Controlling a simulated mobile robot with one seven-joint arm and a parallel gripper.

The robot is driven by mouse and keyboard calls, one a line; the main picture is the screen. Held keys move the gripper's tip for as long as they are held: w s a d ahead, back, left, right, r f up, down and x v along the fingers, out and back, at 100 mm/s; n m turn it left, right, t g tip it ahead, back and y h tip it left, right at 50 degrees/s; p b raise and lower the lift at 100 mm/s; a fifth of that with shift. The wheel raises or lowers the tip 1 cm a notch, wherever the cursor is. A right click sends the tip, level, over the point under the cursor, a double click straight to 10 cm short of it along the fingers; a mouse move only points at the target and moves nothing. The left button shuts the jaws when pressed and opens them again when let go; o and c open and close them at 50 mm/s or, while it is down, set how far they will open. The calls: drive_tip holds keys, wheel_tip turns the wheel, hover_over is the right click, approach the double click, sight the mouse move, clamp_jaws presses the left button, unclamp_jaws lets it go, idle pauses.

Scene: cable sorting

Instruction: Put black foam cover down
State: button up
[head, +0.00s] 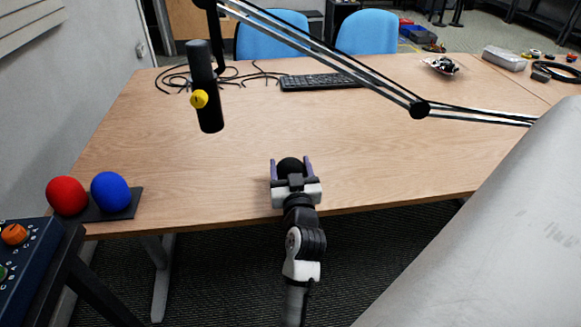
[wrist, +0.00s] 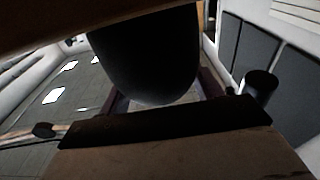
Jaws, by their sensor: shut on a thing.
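The black foam cover (head: 290,166) is a dark rounded piece held between the two purple fingers of my gripper (head: 290,160). My gripper is shut on it, over the near edge of the wooden table (head: 215,165), around the middle. In the wrist view the cover (wrist: 148,60) shows as a large dark rounded shape between the fingers. The head view does not make clear whether the cover touches the table. My gripper hides its lower part.
Red (head: 67,196) and blue (head: 110,192) foam covers sit on a black base (head: 128,208) at the table's left edge. A black microphone (head: 205,88) hangs from a boom arm (head: 330,58). A keyboard (head: 320,81) and cables (head: 175,80) lie farther back. The table's middle is clear.

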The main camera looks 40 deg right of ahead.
drive_tip(key=shift+f, duration=0.1)
drive_tip(key=o, duration=1)
drive_tip(key=shift+c, duration=0.2)
drive_tip(key=shift+r, duration=0.2)
drive_tip(key=shift+s+a+f, duration=0.15)
drive_tip(key=shift+s+a, duration=0.05)
drive_tip(key=shift+s, duration=0.1)
drive_tip(key=b+v, duration=0.2)
drive_tip(key=v, duration=0.9)
drive_tip(key=shift+s+b, duration=0.15)
drive_tip(key=shift+b, duration=0.25)
